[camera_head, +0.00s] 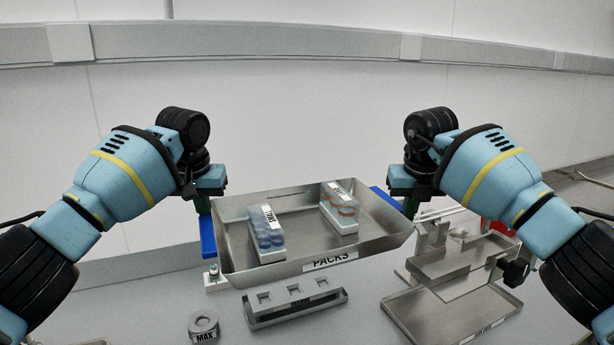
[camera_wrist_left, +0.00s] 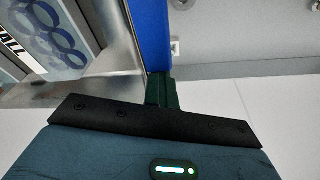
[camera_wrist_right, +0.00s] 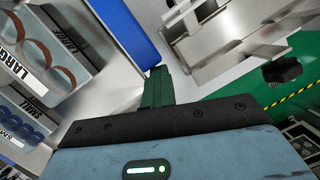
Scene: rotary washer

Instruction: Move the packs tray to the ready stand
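The packs tray (camera_head: 385,233) is a shallow metal tray with a PACKS label on its front, in the middle of the head view. Blue surfaces (camera_head: 207,236) show beside and behind the tray. I cannot identify the ready stand by label.
In front of the tray lies a metal rack with square holes (camera_head: 295,302) and a round part labelled MAX (camera_head: 203,325). At right stand a metal fixture with a black knob (camera_head: 515,271) and a flat metal tray (camera_head: 440,325). A wall (camera_head: 300,120) is behind.

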